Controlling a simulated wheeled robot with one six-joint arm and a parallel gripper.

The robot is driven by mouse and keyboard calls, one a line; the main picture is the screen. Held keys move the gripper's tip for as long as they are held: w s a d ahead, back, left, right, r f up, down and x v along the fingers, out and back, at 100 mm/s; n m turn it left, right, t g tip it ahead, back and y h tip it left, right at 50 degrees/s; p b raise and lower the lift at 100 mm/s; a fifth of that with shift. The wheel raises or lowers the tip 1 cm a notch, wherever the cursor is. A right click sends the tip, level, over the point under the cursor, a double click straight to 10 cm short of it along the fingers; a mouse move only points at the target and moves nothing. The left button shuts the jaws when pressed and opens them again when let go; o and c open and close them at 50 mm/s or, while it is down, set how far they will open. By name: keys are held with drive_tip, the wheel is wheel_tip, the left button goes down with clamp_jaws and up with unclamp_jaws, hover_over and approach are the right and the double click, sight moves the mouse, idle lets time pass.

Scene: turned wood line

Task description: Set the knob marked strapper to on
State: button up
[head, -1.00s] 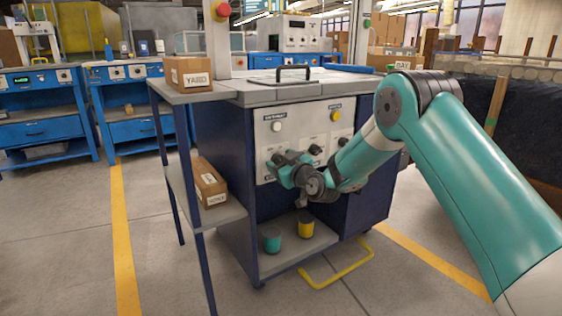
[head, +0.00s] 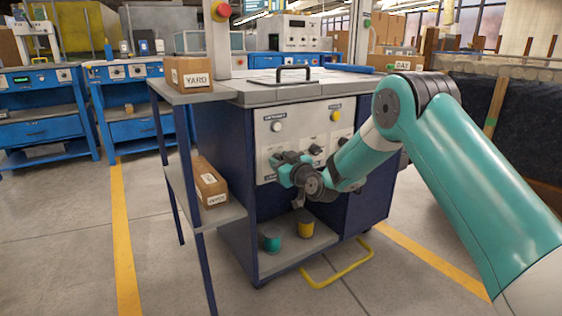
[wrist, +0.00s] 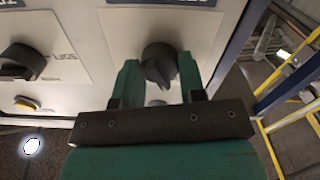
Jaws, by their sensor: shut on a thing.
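A pale control panel (head: 265,144) on the front of the dark blue cabinet holds dark knobs and lit buttons. My gripper (head: 277,163) is at the left knob of the panel. In the wrist view its two green fingers stand on either side of a dark round knob (wrist: 159,62) and are shut on it. The label at this knob is hidden or unreadable, so I cannot tell its name or setting. Another dark knob (wrist: 22,62) with a pointer sits to the left in the wrist view. The head view shows a free knob (head: 315,149) right of my gripper.
A side shelf (head: 240,212) with cardboard boxes stands left of the panel. A teal tin (head: 269,240) and a yellow tin (head: 305,228) stand on the cabinet's low shelf. A yellow floor rail (head: 338,275) sticks out in front. The floor at left is open.

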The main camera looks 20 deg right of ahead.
drive_tip(key=m+p, duration=0.2)
drive_tip(key=m, duration=0.3)
drive_tip(key=shift+d+r+m+p, duration=0.1)
drive_tip(key=shift+m+p, duration=0.2)
drive_tip(key=shift+m, duration=0.1)
drive_tip(key=m+p, duration=0.2)
drive_tip(key=m, duration=0.3)
drive_tip(key=shift+p, duration=0.3)
drive_tip(key=o, duration=0.9)
drive_tip(key=shift+d, duration=0.1)
